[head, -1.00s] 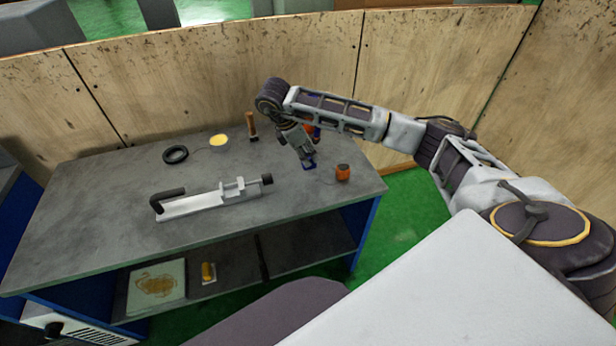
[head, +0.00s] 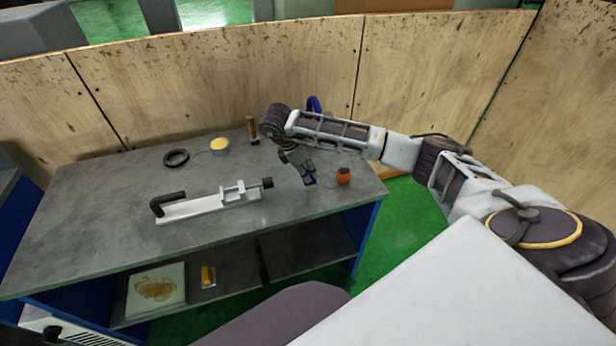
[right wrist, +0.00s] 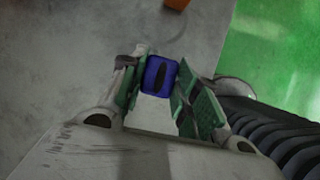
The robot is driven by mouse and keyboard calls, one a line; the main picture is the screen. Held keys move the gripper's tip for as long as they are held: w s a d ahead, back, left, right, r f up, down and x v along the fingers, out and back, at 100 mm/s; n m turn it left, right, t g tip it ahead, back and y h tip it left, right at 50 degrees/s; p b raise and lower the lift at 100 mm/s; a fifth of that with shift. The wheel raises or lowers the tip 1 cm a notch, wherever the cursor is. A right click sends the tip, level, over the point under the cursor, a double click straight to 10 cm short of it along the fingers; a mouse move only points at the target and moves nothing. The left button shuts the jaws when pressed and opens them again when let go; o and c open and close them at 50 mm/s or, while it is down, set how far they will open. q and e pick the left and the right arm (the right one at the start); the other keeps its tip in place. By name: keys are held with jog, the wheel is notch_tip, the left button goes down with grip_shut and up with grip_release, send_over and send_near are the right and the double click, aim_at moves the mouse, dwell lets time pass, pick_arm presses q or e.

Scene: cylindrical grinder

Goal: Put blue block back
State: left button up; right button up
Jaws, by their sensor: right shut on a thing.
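The blue block (right wrist: 159,76) sits between the fingers of my right gripper (right wrist: 160,85) in the right wrist view. It has a dark oval mark on the face that shows. In the head view my right gripper (head: 307,180) points down over the right part of the grey workbench (head: 120,225), shut on the blue block (head: 309,181). The block is small there, and I cannot tell whether it touches the bench top. My left gripper is not in view.
An orange-red object (head: 344,176) stands just right of the gripper. A white vise-like fixture (head: 215,204), a black ring (head: 176,157), a yellow-topped round tin (head: 220,145) and a wooden-handled tool (head: 252,129) are on the bench. The bench's front left is clear.

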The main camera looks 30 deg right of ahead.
notch_tip(320, 180, down, 3)
jog(key=shift+r, duration=0.1)
jog(key=shift+f, duration=0.2)
jog(key=shift+f, duration=0.15)
jog(key=o, duration=1)
